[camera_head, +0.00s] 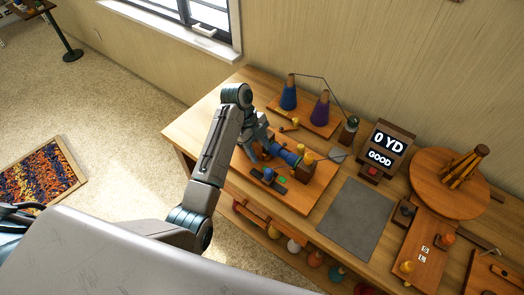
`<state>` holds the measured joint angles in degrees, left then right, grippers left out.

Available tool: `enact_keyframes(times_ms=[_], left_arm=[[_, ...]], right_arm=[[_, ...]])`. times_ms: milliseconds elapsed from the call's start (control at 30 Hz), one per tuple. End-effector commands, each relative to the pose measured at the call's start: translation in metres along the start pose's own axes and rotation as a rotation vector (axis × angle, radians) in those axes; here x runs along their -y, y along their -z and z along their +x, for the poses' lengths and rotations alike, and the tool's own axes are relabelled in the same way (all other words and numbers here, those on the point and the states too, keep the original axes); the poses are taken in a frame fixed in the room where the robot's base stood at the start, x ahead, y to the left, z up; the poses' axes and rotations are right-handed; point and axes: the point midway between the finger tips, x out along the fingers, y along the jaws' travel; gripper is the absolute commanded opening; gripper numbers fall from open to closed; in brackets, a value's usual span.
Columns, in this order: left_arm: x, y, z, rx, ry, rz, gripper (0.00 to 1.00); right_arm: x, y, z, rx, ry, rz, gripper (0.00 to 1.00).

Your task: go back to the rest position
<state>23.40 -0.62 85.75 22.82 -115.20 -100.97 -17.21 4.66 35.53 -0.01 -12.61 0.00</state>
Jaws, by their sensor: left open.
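My left gripper (262,152) is open over the left part of the wooden workbench (205,112). My left arm reaches in from the lower left and hides part of the bench's front. My right gripper is not in view.
Behind stand a blue cone (288,95) and a purple cone (320,109) with a thread above them. A display (387,149) reads "0 YD GOOD". A grey mat (357,217) lies bare. A round wooden stand (440,190) is at right.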

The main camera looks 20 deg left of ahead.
Motion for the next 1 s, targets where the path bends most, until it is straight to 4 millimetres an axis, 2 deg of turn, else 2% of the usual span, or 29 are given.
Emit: enact_keyframes(times_ms=[667,767,833,1000], left_arm=[[-0.004,-0.002,0.000,0.005,0.002,-0.020,0.49],[-0.020,-0.007,0.010,0.031,0.017,-0.111,0.49],[-0.040,-0.013,0.021,0.061,0.040,-0.228,0.49],[-0.110,-0.024,0.043,0.153,0.144,-0.613,0.49]], right_arm=[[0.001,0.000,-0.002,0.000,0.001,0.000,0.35],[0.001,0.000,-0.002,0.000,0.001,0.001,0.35],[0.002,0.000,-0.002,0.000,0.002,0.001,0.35],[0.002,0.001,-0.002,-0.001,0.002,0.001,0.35]])
